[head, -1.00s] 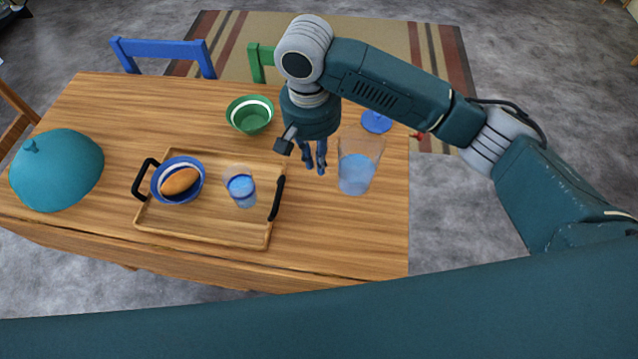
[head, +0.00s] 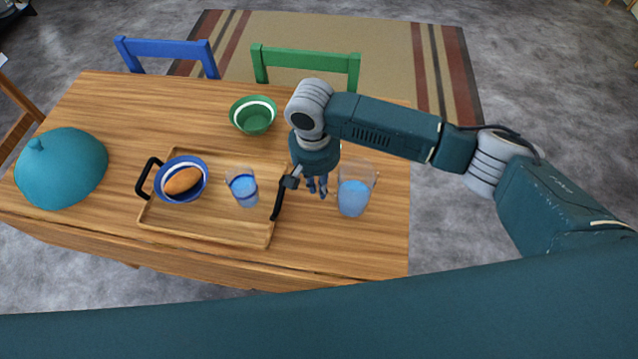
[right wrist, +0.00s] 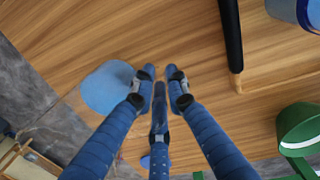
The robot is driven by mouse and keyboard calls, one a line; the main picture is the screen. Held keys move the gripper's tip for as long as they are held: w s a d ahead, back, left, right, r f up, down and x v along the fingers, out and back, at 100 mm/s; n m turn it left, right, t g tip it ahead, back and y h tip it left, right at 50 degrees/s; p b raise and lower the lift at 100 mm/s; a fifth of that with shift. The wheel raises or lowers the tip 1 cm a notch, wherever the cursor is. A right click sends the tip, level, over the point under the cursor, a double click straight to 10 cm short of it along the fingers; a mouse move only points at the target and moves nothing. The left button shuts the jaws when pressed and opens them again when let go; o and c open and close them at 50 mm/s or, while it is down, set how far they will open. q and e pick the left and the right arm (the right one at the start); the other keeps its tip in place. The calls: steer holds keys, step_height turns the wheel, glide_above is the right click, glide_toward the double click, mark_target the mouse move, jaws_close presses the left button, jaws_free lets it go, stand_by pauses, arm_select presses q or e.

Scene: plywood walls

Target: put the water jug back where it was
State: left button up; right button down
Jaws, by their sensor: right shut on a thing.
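The water jug (head: 354,192) is a clear vessel with blue water, upright at the right part of the table, right of the tray. My right gripper (head: 318,188) points down beside the jug's left side and is shut on the jug, though the clear part between its fingers is hard to see. In the right wrist view the gripper (right wrist: 160,84) has its fingertips close together, with the jug's blue water (right wrist: 108,88) just left of them. I cannot tell whether the jug's base touches the table. My left gripper is not in view.
A wooden tray (head: 207,227) with black handles holds a blue bowl (head: 181,195) with a bread-like item and a glass of water (head: 243,187). A green bowl (head: 254,115) and a teal dome (head: 62,168) also stand on the table (head: 345,251). Front-right table area is clear.

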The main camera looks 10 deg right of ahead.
steer(key=c, duration=1.7)
jaws_free()
steer(key=shift+f, duration=0.1)
steer(key=shift+c, duration=0.2)
steer(key=r, duration=0.4)
steer(key=r+b, duration=0.1)
steer(key=r, duration=0.7)
steer(key=shift+a+r, duration=0.15)
steer(key=shift+a, duration=0.25)
